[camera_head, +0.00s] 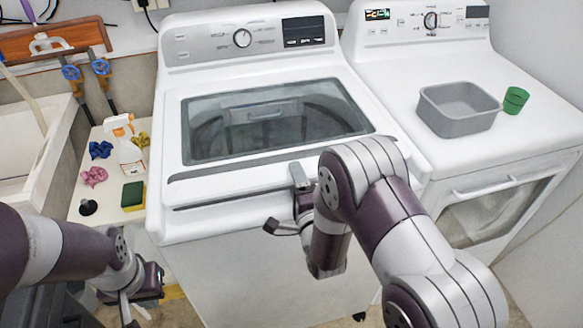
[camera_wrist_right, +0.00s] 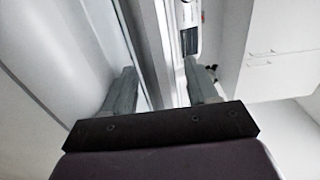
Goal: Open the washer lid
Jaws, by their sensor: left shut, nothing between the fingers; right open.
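The white washer (camera_head: 240,260) stands in the middle of the head view. Its lid (camera_head: 345,149) is down, with a dark glass window (camera_head: 275,115) showing the drum below. My right gripper (camera_head: 285,198) is at the washer's front edge, open, with one finger over the top by the lid's front lip and the other lower in front. In the right wrist view its two fingers (camera_wrist_right: 160,78) are apart, with white panels close by; contact with the lid cannot be told. My left gripper (camera_head: 128,308) is shut and empty, low at the left, away from the lid.
A second white machine (camera_head: 400,75) stands at the right, with a grey bin (camera_head: 460,122) and a green cup (camera_head: 515,99) on top. At the left, a small side table (camera_head: 110,205) holds a spray bottle (camera_head: 130,160), a sponge (camera_head: 132,196) and cloths. A sink (camera_head: 25,150) is beyond it.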

